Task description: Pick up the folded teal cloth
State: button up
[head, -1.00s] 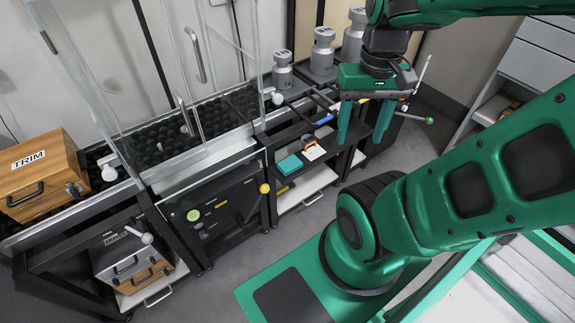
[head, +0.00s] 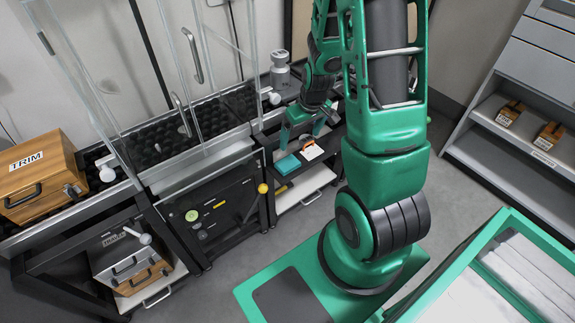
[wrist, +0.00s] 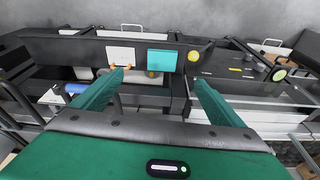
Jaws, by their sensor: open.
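The folded teal cloth (head: 287,165) lies flat on the small dark shelf of the middle black stand, beside a white card. In the wrist view the cloth (wrist: 161,60) shows as a teal rectangle ahead, between the lines of the two fingers. My gripper (head: 301,134) is above and slightly behind the cloth in the head view, with its fingers pointing down. In the wrist view my gripper (wrist: 158,78) is open, its green fingers wide apart with nothing between them. It is apart from the cloth; the exact gap is hard to judge.
A white card (head: 312,152) with an orange item lies right of the cloth. A yellow knob (head: 263,188) stands out left of the shelf. A white drawer or lower shelf (head: 305,187) sits below. Glass panels (head: 215,70) rise at the left, and a grey canister (head: 280,72) stands behind.

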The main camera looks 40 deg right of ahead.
send_near(287, 162)
jog(key=shift+n+t, duration=0.4)
jog(key=shift+s+x, duration=0.2)
jog(key=shift+x, duration=1.2)
jog(key=shift+s+x, duration=0.15)
jog(key=shift+x, duration=1.2)
jog(key=shift+s+x, duration=0.2)
jog(key=shift+x, duration=1.2)
jog(key=shift+f, duration=0.15)
jog(key=c, duration=1.2)
jog(key=shift+r, duration=0.55)
notch_tip(287, 162, up, 3)
jog(key=shift+r, duration=0.1)
jog(key=s+a+r, duration=0.3)
jog(key=a+r, duration=0.3)
jog(key=a, duration=0.5)
jog(key=shift+a+r, duration=0.15)
jog(key=shift+r, duration=0.2)
